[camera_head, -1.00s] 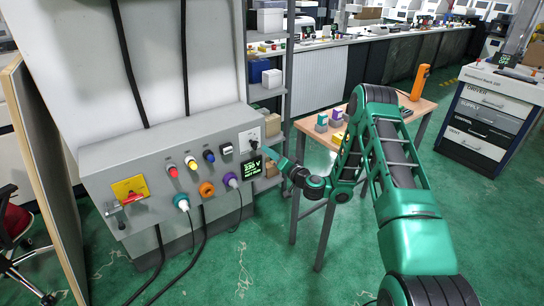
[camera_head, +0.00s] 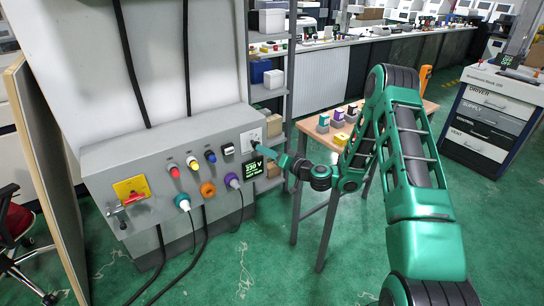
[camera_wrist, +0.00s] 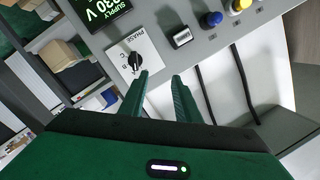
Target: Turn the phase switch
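The phase switch is a black rotary knob with a white mark (camera_wrist: 134,62) on a white plate lettered PHASE (camera_wrist: 154,50) in the wrist view. In the head view its plate (camera_head: 249,138) is at the right end of the grey control box, and my gripper covers part of it. My gripper (camera_wrist: 161,76) is open, with a clear gap between its two green fingers. The left fingertip is just below and right of the knob; the knob is not between the fingers. In the head view my gripper (camera_head: 259,148) reaches the plate's lower right; contact cannot be told.
The grey control box (camera_head: 110,170) also carries a red-and-yellow switch (camera_head: 130,190), several coloured buttons, plugged cables and a green-lit supply display (camera_head: 252,168) below the phase plate. A shelf (camera_head: 290,70) and a wooden table (camera_head: 312,128) stand to the right.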

